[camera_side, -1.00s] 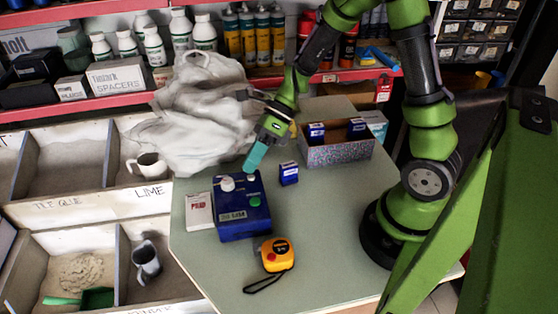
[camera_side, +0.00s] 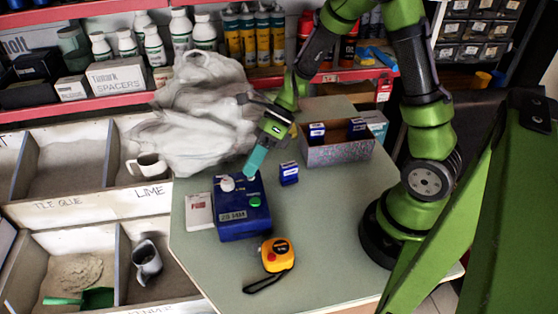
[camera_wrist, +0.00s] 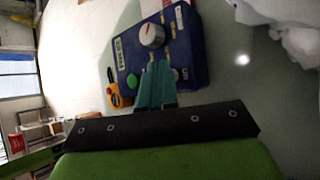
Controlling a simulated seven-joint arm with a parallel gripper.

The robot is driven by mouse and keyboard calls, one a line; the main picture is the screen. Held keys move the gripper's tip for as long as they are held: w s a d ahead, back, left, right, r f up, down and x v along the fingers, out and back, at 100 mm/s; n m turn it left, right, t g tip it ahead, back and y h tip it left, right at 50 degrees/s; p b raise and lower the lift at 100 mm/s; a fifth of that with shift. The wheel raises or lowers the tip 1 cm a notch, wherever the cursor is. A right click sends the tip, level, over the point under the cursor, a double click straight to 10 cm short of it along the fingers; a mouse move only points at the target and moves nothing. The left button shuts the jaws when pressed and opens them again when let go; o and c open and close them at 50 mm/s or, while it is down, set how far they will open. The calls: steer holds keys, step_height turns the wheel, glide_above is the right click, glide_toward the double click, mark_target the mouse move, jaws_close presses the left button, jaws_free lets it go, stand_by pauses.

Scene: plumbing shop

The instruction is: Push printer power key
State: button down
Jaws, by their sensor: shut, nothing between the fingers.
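The printer is a dark blue box (camera_side: 243,222) with a label on its front, standing on the table. On its top are a white knob (camera_side: 227,184) and a green button (camera_side: 255,202). The wrist view shows the box (camera_wrist: 190,45), the knob with a red mark (camera_wrist: 151,36) and the green button (camera_wrist: 132,81). My gripper (camera_side: 250,174) has teal fingers, shut and empty, tilted down at the box's far top edge, right of the knob. The fingertips (camera_wrist: 158,68) hide the small pale button there. I cannot tell whether they touch it.
A yellow tape measure (camera_side: 277,254) lies in front of the box. A small blue carton (camera_side: 288,173) stands close on the right, and a white-and-red packet (camera_side: 199,211) lies on the left. A crumpled plastic bag (camera_side: 200,115) is behind. The table's front right (camera_side: 335,235) is clear.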

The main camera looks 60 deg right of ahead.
steer(key=shift+f, duration=0.15)
stand_by(0.3)
steer(key=shift+r, duration=0.6)
step_height(320, 180, up, 6)
stand_by(0.6)
